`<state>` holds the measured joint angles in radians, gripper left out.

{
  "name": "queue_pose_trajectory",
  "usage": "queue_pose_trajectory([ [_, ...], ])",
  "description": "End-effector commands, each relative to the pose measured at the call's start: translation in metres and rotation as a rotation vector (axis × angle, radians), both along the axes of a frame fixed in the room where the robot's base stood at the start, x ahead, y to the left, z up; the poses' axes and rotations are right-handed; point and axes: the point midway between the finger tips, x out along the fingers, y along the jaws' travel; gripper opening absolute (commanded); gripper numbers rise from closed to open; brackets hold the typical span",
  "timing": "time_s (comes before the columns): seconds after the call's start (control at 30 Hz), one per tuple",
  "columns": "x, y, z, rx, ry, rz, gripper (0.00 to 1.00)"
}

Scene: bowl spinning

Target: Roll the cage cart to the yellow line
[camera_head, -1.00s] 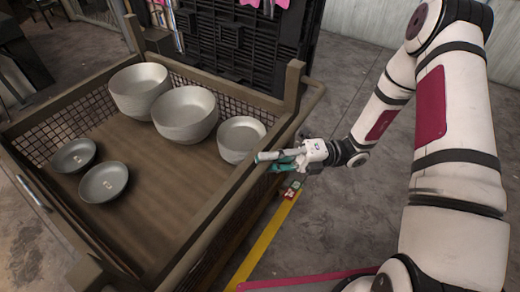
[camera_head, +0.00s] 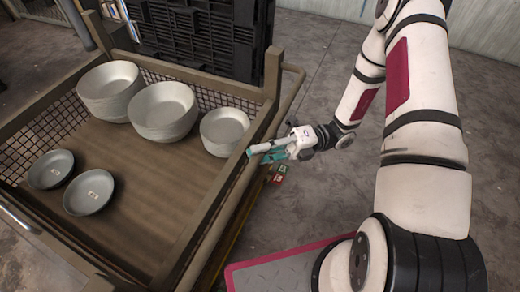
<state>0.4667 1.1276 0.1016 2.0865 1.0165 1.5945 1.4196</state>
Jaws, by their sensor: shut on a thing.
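The cage cart (camera_head: 212,232), a brown metal frame with mesh sides and a wooden floor, fills the left of the head view. My gripper (camera_head: 263,153) is at the cart's right side, shut on its rail. The exact contact is small and partly hidden by the fingers. Only a thin, dark yellowish strip of the yellow line (camera_head: 236,238) shows along the cart's lower right edge; the rest is hidden.
Several stacks of grey bowls (camera_head: 162,110) and two small dark bowls (camera_head: 88,191) stand in the cart. A black plastic crate (camera_head: 205,38) is behind it. Grey concrete floor (camera_head: 325,195) lies open to the right.

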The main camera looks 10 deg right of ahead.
Motion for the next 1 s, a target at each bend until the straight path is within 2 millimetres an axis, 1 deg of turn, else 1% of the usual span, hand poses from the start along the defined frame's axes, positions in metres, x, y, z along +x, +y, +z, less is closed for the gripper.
queue_pose_trajectory([
  [0.07, 0.001, -0.001, 0.000, -0.001, 0.001, -0.004, 0.00],
  [0.1, 0.001, -0.001, 0.000, -0.001, 0.001, -0.004, 0.24],
  [0.17, 0.001, -0.001, 0.000, -0.001, 0.001, -0.004, 0.37],
  [0.2, 0.001, -0.001, 0.000, -0.001, 0.000, -0.003, 0.40],
  [0.47, 0.000, -0.001, 0.000, -0.001, 0.000, -0.002, 0.40],
  [0.57, 0.001, -0.005, -0.001, -0.001, -0.001, -0.002, 0.40],
  [0.67, 0.003, -0.016, -0.002, 0.000, -0.001, -0.004, 0.40],
  [1.0, 0.011, -0.082, -0.012, -0.001, -0.001, -0.004, 0.40],
])
